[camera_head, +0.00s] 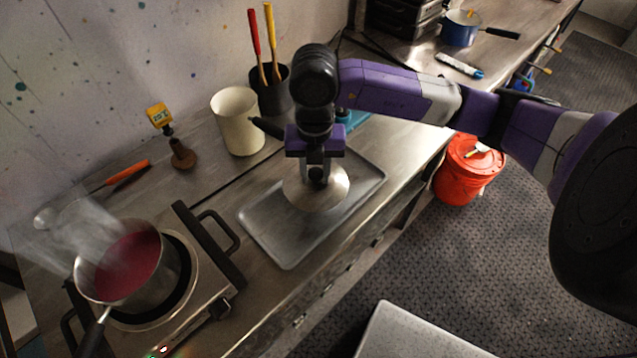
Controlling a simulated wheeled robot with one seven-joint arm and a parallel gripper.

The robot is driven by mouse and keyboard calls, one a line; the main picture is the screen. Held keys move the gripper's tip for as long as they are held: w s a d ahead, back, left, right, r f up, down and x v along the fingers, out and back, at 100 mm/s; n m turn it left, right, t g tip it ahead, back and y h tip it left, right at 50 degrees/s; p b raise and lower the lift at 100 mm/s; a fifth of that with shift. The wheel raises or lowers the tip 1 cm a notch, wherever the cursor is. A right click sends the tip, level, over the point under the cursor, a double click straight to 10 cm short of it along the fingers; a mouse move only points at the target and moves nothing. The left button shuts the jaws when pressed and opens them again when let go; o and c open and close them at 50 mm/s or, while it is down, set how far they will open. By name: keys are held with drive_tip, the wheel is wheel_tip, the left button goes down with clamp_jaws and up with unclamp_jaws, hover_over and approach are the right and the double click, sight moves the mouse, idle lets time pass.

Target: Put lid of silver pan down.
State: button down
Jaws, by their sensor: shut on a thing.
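The silver pan (155,270) stands on a hot plate at the lower left, uncovered, with dark pink liquid in it and steam rising. Its round silver lid (331,196) is under my gripper (316,174), over the metal tray (282,249) on the counter. My gripper points down and is shut on the lid's dark knob. The gripper hides part of the lid. I cannot tell whether the lid touches the tray or hangs just above it.
A cream pot (238,121) and a black holder (272,92) with red and yellow tools stand behind the tray. An orange-handled ladle (125,173) lies behind the pan. A blue pot (460,28) stands far right. An orange bucket (466,172) is on the floor.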

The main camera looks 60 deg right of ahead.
sight(315, 187)
drive_tip(key=shift+f+p, duration=0.35)
drive_tip(key=shift+f, duration=2.15)
drive_tip(key=shift+f, duration=0.1)
drive_tip(key=shift+f, duration=0.1)
drive_tip(key=c, duration=1.1)
unclamp_jaws()
